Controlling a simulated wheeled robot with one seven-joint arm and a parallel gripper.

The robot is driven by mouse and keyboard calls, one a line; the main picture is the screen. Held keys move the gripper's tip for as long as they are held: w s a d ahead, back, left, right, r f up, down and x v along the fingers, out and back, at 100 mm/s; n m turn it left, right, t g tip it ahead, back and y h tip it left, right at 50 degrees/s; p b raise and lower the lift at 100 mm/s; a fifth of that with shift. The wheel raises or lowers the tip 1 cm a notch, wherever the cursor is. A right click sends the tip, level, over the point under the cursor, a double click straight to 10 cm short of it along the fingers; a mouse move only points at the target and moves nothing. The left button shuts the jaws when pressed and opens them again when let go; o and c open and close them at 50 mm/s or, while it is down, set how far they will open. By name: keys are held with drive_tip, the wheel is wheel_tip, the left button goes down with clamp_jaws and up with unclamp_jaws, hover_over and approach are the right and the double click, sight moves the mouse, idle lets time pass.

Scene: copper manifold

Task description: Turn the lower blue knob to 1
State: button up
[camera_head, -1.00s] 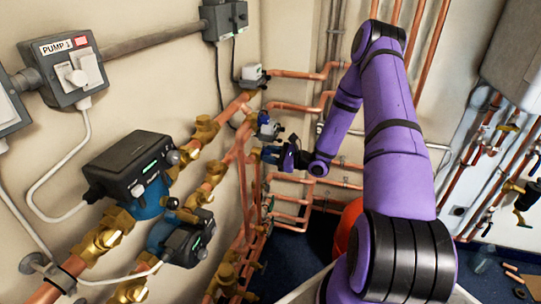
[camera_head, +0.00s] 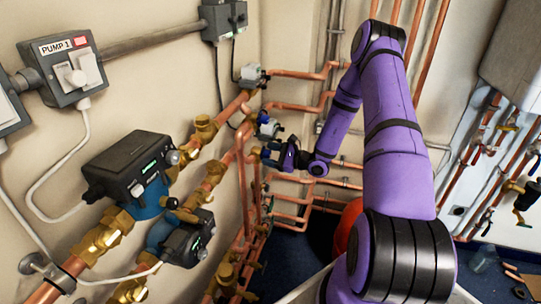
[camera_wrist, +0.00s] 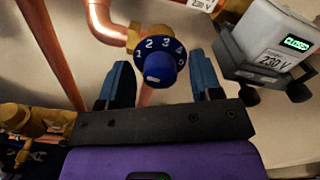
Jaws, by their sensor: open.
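In the wrist view a dark blue knob (camera_wrist: 155,53) with white numbers 1 to 5 around its face sits on a brass fitting. A brighter blue raised part is at the bottom of its face. My gripper (camera_wrist: 160,62) is open, with one blue-grey finger on each side below the knob. The knob shows between and just beyond the fingertips, and I see no clear contact. In the head view my gripper (camera_head: 274,153) is small, at the pipes near the corner. Another blue fitting (camera_head: 266,123) shows just above it; the knob's numbers cannot be read there.
Copper pipes (camera_wrist: 55,45) run close to the left of my gripper in the wrist view. A grey box with a green display (camera_wrist: 275,40) is close on the right. Two pumps (camera_head: 130,170) stand on the left wall in the head view.

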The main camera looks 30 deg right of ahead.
drive_tip(key=v, duration=1)
drive_tip(key=shift+s+d, duration=0.25)
drive_tip(key=shift+s, duration=0.1)
